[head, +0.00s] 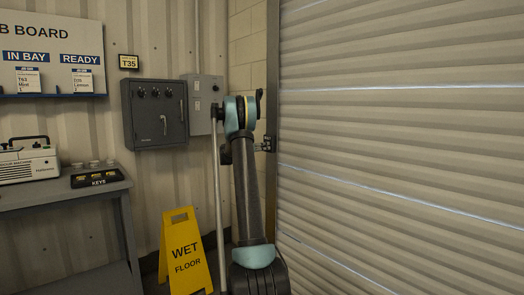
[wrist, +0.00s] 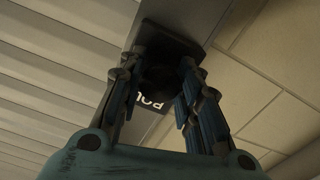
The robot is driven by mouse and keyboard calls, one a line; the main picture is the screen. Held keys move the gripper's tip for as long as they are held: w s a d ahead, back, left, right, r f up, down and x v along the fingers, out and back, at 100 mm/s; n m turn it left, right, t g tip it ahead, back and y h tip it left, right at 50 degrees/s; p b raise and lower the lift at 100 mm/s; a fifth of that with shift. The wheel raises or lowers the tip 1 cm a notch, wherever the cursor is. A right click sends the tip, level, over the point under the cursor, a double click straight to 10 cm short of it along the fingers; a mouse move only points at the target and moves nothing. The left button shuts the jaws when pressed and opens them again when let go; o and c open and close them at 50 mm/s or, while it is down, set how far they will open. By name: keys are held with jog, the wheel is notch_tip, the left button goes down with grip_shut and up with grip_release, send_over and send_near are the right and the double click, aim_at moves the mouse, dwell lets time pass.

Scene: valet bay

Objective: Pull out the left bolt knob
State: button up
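In the wrist view, my gripper (wrist: 162,72) has one finger on each side of a dark round knob (wrist: 161,82). The knob sits in front of a dark mounting plate (wrist: 170,46). The fingertips are close to the knob's sides, but in the shadow I cannot tell whether they touch it. In the head view, a small dark bolt fitting (head: 268,144) shows at the left edge of the roller shutter (head: 400,130), just right of my arm. My fingers are not clear in that view.
A yellow wet floor sign (head: 184,252) stands left of my arm. A grey bench (head: 60,195) holds a key tray (head: 97,178) and a machine (head: 28,163). A dark wall box (head: 156,113) and a grey box (head: 204,103) hang behind.

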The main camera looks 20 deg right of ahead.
aim_at(261, 147)
grip_shut()
jog(key=shift+v, duration=2)
jog(key=shift+w+a, duration=0.1)
jog(key=shift+w, duration=0.05)
jog(key=o, duration=1)
grip_release()
jog(key=shift+c, duration=0.2)
jog(key=shift+o, duration=0.3)
jog(key=v, duration=1.2)
